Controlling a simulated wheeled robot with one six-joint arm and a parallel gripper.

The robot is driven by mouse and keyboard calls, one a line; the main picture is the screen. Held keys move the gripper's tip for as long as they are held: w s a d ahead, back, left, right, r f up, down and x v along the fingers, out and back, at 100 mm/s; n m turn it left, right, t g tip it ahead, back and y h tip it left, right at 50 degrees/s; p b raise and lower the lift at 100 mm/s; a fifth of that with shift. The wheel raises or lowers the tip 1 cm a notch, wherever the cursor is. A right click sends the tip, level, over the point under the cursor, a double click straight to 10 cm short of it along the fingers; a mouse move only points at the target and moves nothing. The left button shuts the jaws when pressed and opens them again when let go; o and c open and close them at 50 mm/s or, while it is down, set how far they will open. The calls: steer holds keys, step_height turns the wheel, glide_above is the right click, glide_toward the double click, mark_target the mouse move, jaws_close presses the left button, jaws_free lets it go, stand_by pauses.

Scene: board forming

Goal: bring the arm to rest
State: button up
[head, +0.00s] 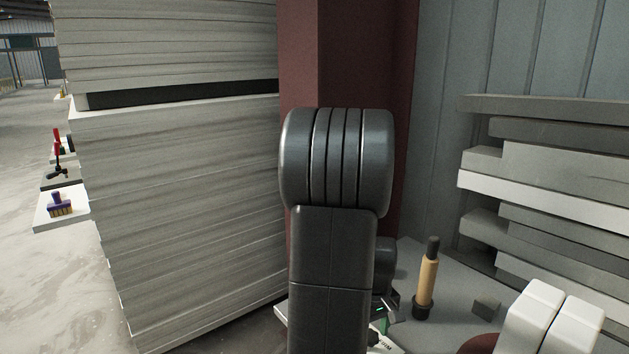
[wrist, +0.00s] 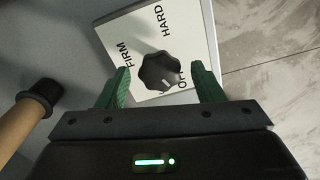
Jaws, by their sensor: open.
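My gripper (wrist: 160,90) shows in the wrist view with its two green fingers spread apart and nothing held between them. Past the fingertips lies a white plate marked FIRM and HARD (wrist: 120,30) with a dark lobed knob (wrist: 160,72) on it. The knob appears between the fingers; I cannot tell how far beyond them it is. In the head view my dark arm stands upright in the middle and hides most of my gripper and the plate; a corner of the plate (head: 384,345) shows at the bottom.
A wooden-handled tool with dark ends (head: 427,280) stands right of my arm; it also shows in the wrist view (wrist: 22,118). A tall board stack (head: 190,210) fills the left. Grey and white slabs (head: 545,190) are stacked at right.

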steer(key=m, duration=0.5)
steer(key=shift+m, duration=2.5)
